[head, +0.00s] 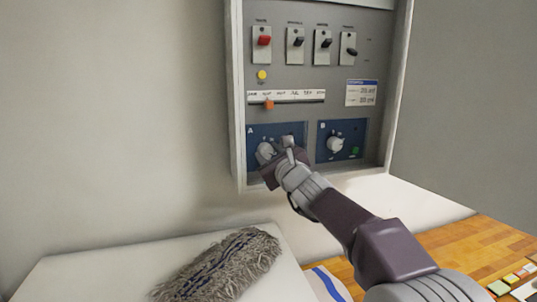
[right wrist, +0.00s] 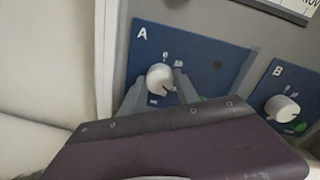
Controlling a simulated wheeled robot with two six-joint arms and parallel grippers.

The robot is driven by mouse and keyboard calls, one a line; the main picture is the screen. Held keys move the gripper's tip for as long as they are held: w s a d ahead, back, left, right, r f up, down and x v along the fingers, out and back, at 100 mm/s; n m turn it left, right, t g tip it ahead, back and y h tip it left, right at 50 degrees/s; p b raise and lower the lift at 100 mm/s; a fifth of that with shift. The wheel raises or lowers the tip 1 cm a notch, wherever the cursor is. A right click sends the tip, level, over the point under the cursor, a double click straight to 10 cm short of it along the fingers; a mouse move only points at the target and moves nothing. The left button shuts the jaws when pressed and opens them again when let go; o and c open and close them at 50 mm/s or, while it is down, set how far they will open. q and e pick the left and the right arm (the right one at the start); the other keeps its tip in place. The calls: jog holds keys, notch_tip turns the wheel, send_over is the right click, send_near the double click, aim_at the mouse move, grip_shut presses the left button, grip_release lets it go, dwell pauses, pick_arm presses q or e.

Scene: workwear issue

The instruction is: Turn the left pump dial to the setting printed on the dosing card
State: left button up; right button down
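The left pump dial (head: 265,152), a pale knob on the blue panel marked A, is partly covered by my right gripper (head: 279,158) in the head view. In the right wrist view the knob (right wrist: 160,77) sits between the two fingers of my right gripper (right wrist: 161,86). The fingers stand apart, one on each side; firm contact cannot be made out. Part of the dial's scale is hidden. The dosing card (head: 361,93), white with a blue header, shows two lines of values too small to read surely. My left gripper is not in view.
The right dial B (head: 335,145) has a green mark beside it. A grey mop head (head: 222,265) lies on a white surface below; a wooden top (head: 450,255) is right.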

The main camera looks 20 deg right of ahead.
jog(key=shift+n, duration=0.4)
jog(key=shift+n+b, duration=0.65)
jog(key=shift+n, duration=0.35)
jog(key=n, duration=0.4)
jog(key=shift+n, duration=0.6)
jog(key=c, duration=0.9)
grip_release()
jog(key=shift+s, duration=0.1)
